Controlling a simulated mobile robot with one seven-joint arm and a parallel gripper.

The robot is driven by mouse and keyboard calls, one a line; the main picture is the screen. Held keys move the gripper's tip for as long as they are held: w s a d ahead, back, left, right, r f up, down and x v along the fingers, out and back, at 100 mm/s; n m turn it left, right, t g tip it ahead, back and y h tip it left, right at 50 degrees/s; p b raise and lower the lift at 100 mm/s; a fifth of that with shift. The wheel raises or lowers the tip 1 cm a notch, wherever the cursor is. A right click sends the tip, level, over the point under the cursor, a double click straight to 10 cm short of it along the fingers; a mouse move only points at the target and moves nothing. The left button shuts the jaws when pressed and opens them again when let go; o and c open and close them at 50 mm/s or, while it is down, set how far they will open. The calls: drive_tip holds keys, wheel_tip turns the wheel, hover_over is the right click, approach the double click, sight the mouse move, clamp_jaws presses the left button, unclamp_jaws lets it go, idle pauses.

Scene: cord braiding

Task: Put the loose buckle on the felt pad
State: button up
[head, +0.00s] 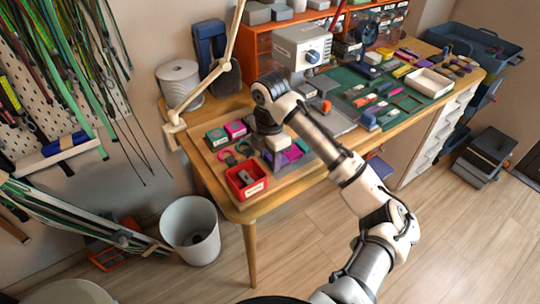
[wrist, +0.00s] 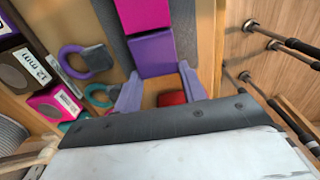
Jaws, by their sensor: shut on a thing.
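My gripper (wrist: 160,74) is low over the wooden tray, its two pale lavender fingers closed on the near end of a purple block, which looks like the buckle (wrist: 153,52). In the head view the wrist (head: 272,143) hides most of it. A dark grey pad (wrist: 187,28), seemingly the felt pad, lies under or just beyond the purple block. A magenta block (wrist: 144,14) sits on this pad, end to end with the purple one. I cannot tell whether the purple block touches the pad.
A red bin (head: 246,190) stands at the tray's front left. Ring-shaped pieces (wrist: 86,62) and small labelled boxes (wrist: 52,102) lie beside the gripper. A lamp arm (head: 232,40) rises behind. A green mat (head: 350,78) with many small parts lies to the right.

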drive_tip(key=shift+f, duration=0.2)
drive_tip(key=o, duration=0.9)
drive_tip(key=shift+r, duration=0.15)
